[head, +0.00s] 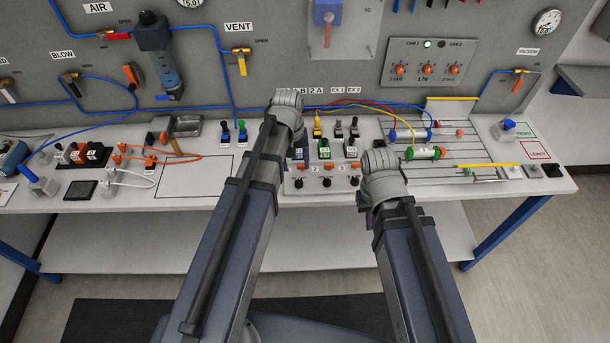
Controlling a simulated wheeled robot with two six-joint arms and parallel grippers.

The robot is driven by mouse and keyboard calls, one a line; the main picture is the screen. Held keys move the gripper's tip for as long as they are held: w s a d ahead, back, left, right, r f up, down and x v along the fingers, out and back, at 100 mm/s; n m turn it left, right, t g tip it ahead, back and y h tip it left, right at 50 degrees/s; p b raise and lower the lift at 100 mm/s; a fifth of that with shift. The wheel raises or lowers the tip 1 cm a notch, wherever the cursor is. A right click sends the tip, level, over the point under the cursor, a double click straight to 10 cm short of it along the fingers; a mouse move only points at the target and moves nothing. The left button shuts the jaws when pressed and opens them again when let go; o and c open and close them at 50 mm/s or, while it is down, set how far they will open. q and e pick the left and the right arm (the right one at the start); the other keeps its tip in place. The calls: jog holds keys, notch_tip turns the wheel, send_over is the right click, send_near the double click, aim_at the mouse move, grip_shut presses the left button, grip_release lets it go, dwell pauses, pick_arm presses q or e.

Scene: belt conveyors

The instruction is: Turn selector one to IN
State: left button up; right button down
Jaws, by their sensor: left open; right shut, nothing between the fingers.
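A low white box (290,187) on the bench carries a row of black knobs, with small orange parts and number labels behind them. The left knob (298,184) stands beside my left forearm. I cannot read its setting or be sure which knob is selector one. The wall panel (388,76) has orange knobs with small OUT and IN labels. My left gripper (288,97) is over the back of the bench, seen from behind, open, its fingers mostly hidden. My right gripper (376,158) is shut and empty, just right of the knob box.
Small coloured connectors (324,148) stand between my grippers. Hoses and valves fill the left. An outlined area (195,178) of the bench is bare.

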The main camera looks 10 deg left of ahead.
aim_at(298, 180)
pick_arm(q)
jog(key=shift+w+d+f+b, duration=0.1)
jog(key=shift+d+f+b, duration=0.05)
jog(key=shift+f+b, duration=0.7)
notch_tip(298, 180, down, 6)
jog(key=b, duration=0.6)
jog(key=shift+d+f, duration=0.1)
jog(key=shift+d, duration=0.05)
jog(key=shift+c, duration=0.2)
grip_shut()
